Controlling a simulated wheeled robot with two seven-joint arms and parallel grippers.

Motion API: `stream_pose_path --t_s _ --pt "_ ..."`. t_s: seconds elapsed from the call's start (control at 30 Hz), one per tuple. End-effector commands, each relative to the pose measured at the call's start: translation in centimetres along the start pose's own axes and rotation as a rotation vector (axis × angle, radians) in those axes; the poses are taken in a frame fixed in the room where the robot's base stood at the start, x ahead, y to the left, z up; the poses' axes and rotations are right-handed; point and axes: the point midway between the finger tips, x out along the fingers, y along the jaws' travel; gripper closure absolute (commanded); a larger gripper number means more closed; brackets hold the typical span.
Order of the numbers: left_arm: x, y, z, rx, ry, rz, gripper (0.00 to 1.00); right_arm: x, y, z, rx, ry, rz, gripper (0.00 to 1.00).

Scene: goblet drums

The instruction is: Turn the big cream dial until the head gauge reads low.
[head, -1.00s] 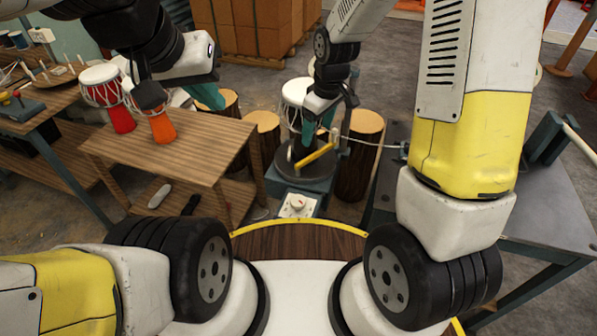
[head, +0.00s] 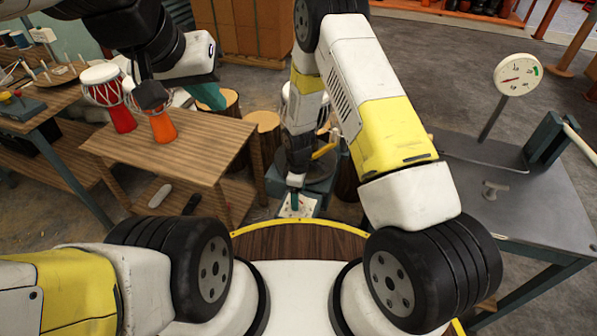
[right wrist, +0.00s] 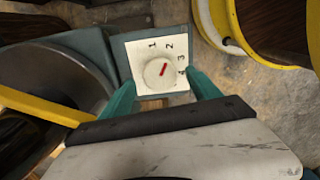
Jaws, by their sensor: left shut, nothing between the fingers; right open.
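The big cream dial (right wrist: 158,72) sits on a white square panel (right wrist: 128,58) marked 1 to 4. Its red pointer leans up and right. In the head view the panel (head: 305,209) is partly covered by my right gripper (head: 294,196). In the right wrist view that gripper (right wrist: 163,92) is open, its teal fingers either side of the dial's near part; I cannot tell whether they touch it. The round head gauge (head: 518,74) stands at the right, its red needle pointing left and a green patch on its right; its lettering is unreadable. My left gripper (head: 209,97) is shut and empty.
A wooden table (head: 190,150) with red and orange goblet drums (head: 119,112) stands at the left. A grey metal bench (head: 470,200) carries the gauge at the right. A yellow bar (right wrist: 40,105) lies left of the dial panel.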

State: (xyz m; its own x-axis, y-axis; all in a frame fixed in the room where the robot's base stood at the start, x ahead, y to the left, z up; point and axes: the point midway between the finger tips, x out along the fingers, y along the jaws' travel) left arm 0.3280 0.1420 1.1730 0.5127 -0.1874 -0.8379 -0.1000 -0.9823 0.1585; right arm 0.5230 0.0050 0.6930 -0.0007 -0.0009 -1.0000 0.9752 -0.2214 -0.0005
Motion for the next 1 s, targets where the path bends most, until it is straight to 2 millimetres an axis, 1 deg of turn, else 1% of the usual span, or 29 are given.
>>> stream_pose_path --t_s 0.03,0.1,0.2,0.47,0.57,0.7,0.8,1.0 --pt "0.0 0.0 0.0 0.000 0.000 0.000 1.00 0.7 0.0 0.0 0.001 -0.001 -0.001 0.28" --pt "0.0 0.0 0.0 0.000 0.000 0.000 1.00 1.4 0.0 0.0 0.001 0.000 -0.001 0.28" --pt "0.0 0.0 0.0 0.000 0.000 0.000 1.00 1.9 0.0 0.0 0.001 0.001 0.000 0.28" --pt "0.0 0.0 0.0 0.000 0.000 0.000 1.00 2.0 0.0 0.0 0.001 0.001 0.001 0.28" --pt "0.0 0.0 0.0 0.000 0.000 0.000 1.00 2.0 0.0 0.0 0.001 0.001 0.001 0.46" --pt "0.0 0.0 0.0 0.000 0.000 0.000 1.00 2.0 0.0 0.0 0.001 0.001 0.001 0.73" --pt "0.0 0.0 0.0 0.000 0.000 0.000 1.00 2.0 0.0 0.0 0.001 0.001 0.001 0.90" --pt "0.0 0.0 0.0 0.000 0.000 0.000 1.00 1.9 0.0 0.0 0.018 0.001 0.001 0.90"
